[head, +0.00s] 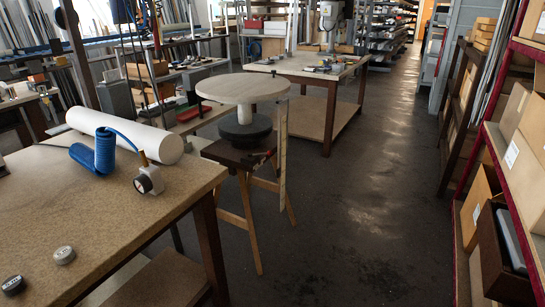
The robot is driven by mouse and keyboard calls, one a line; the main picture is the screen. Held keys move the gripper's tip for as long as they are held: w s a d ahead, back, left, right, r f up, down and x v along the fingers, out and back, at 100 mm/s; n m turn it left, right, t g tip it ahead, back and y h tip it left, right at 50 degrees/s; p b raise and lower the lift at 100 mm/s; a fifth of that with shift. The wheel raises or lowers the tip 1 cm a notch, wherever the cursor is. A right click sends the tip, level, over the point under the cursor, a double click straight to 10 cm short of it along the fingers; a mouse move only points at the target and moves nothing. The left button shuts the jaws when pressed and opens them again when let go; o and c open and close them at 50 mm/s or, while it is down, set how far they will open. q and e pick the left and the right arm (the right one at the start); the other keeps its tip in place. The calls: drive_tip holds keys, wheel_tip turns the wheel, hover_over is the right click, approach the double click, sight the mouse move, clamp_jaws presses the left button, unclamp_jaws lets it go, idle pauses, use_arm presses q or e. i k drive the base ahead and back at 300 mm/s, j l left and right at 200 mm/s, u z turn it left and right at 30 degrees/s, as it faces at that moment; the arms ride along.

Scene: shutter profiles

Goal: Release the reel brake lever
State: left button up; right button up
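A reel with a pale round top disc (243,88) and a dark lower hub (245,129) stands on a wooden trestle stand (247,205) in the middle of the head view. A small dark lever-like part with a reddish tone (263,157) shows at the stand's top, just below the hub; it may be the brake lever, but it is too small to tell its position. A pale strip (283,150) hangs down at the disc's right edge. Neither of my grippers is in view.
A workbench (120,205) at the left front holds a white roll (125,133), a coiled blue hose (97,152), a gauge (148,180) and two small round pieces. A second table (310,68) stands behind. Red-framed shelving (466,235) lines the right. The aisle floor (370,200) is clear.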

sight(269, 152)
drive_tip(key=i+l+u, duration=0.1)
drive_tip(key=i+l, duration=0.75)
drive_tip(key=i+l+u, duration=0.15)
drive_tip(key=i+l, duration=0.75)
drive_tip(key=i+l+u, duration=0.1)
drive_tip(key=i+l, duration=0.75)
drive_tip(key=l, duration=0.15)
